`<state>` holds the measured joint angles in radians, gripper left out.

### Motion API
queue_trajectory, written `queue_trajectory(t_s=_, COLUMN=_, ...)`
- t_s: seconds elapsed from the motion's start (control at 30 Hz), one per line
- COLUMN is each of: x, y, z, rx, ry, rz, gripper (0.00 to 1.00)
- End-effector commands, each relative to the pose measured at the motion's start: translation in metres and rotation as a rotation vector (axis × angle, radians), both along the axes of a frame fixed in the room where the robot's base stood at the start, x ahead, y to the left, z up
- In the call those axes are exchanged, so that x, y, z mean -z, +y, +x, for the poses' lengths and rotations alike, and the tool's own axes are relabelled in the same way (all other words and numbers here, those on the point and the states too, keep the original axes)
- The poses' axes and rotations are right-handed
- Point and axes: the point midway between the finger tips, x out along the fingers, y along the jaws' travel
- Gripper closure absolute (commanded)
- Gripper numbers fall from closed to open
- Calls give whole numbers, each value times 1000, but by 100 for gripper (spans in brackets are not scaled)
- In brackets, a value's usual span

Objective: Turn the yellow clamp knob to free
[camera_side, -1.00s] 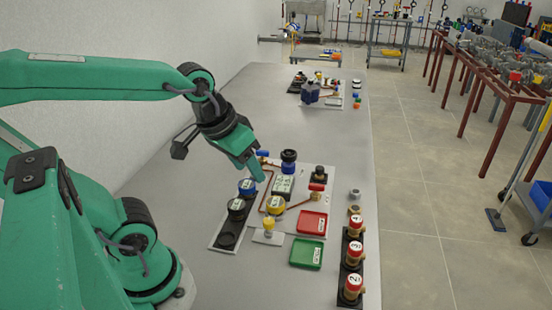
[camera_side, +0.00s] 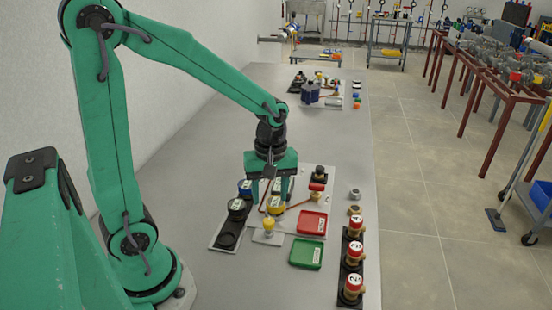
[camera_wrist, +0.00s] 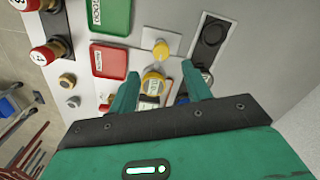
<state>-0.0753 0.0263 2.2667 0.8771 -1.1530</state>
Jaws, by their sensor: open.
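A round yellow knob (camera_side: 277,208) with a pale label on top sits on the white work board. In the wrist view this labelled yellow knob (camera_wrist: 152,76) shows between the finger ends. A smaller plain yellow knob (camera_side: 268,224) stands on a small pale plate towards the front; it also shows in the wrist view (camera_wrist: 161,49), beyond the fingers. I cannot tell by a name which is the clamp knob. My gripper (camera_side: 269,198) points down, open and empty, over the labelled knob. Its fingers (camera_wrist: 161,73) stand apart on either side; contact cannot be told.
A red tray (camera_side: 312,223) and a green tray (camera_side: 306,253) lie to the right and front. Numbered red-topped parts (camera_side: 354,253) stand along the right table edge. A black holder (camera_side: 229,232) with round caps lies left. The table behind the board is largely clear.

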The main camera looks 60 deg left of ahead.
Motion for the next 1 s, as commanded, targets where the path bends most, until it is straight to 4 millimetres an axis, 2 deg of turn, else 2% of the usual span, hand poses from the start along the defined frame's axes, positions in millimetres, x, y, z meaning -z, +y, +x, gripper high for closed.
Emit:
queue_trajectory(t_s=0.47, x=11, y=1, z=0, rx=-32, ry=16, rz=0, gripper=51)
queue_trajectory(t_s=1.0, x=67, y=1, z=-2, rx=-31, ry=17, rz=-1, gripper=51)
